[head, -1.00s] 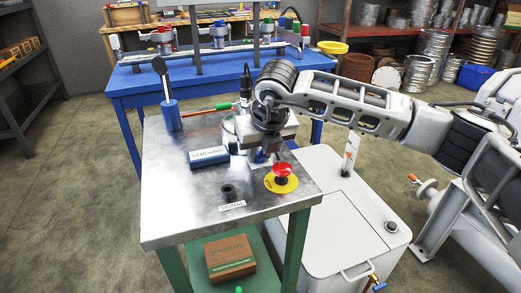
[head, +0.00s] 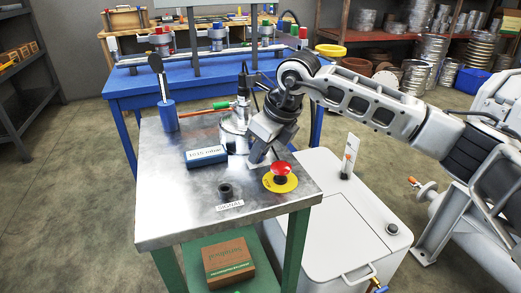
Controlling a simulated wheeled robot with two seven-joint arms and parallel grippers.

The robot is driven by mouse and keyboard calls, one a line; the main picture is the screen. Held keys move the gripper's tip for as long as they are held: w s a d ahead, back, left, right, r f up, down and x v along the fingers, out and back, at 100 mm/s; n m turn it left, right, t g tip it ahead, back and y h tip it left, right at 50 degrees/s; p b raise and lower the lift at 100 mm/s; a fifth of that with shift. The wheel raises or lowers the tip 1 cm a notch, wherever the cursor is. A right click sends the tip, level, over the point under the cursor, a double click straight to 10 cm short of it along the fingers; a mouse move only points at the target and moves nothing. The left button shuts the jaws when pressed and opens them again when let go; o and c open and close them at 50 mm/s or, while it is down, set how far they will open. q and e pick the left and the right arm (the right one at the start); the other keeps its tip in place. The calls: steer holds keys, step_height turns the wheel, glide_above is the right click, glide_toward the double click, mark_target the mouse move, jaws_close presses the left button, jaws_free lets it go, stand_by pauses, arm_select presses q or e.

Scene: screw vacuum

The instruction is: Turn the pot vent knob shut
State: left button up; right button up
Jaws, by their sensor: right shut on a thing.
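A metal pot (head: 233,124) with a dark fitting on top stands on the steel-topped bench, toward its back right. My right gripper (head: 256,160) reaches down from the right at the front right side of the pot, tilted, just behind the red emergency button. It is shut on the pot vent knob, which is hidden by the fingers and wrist. How far the knob is turned cannot be seen. My left gripper is not in view.
The front left is clear.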

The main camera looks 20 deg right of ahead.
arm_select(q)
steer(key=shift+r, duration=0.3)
arm_select(e)
steer(key=shift+w+d+n+y, duration=0.1)
steer(key=shift+n+y, duration=0.3)
steer(key=shift+n, duration=0.6)
steer(key=shift+g, duration=0.3)
steer(key=o, duration=1)
steer(key=shift+r, duration=0.1)
steer(key=shift+d, duration=0.1)
